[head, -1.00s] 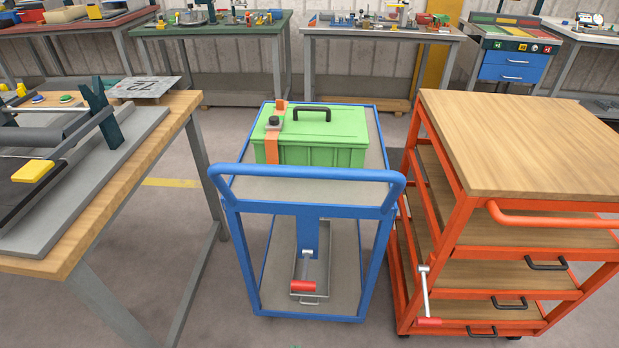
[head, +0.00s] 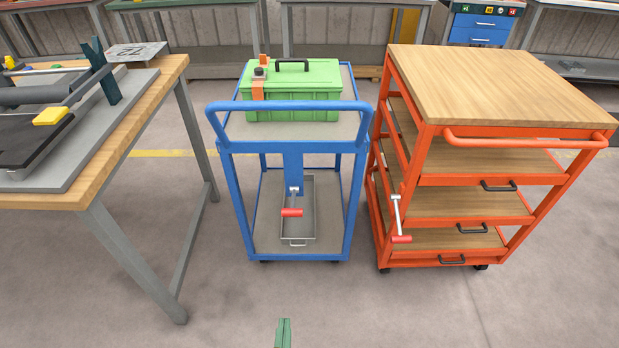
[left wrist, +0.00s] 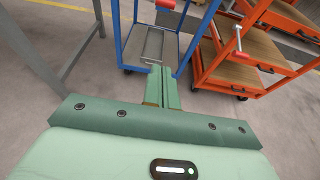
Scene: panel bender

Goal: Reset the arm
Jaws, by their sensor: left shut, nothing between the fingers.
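My left gripper (head: 284,333) shows only as a small green tip at the bottom edge of the head view. In the left wrist view its two green fingers (left wrist: 162,88) are together with nothing between them. It is in free air in front of the blue cart (head: 290,147) and touches nothing that I can see. The rest of my left arm is hidden below the head view. My right gripper is in neither view.
A green lidded box (head: 295,90) stands on the blue cart, with a grey tray (head: 297,236) on its lower shelf. An orange wooden-topped cart (head: 490,85) stands to the right. A wooden workbench (head: 100,185) stands at left. The floor in front is clear.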

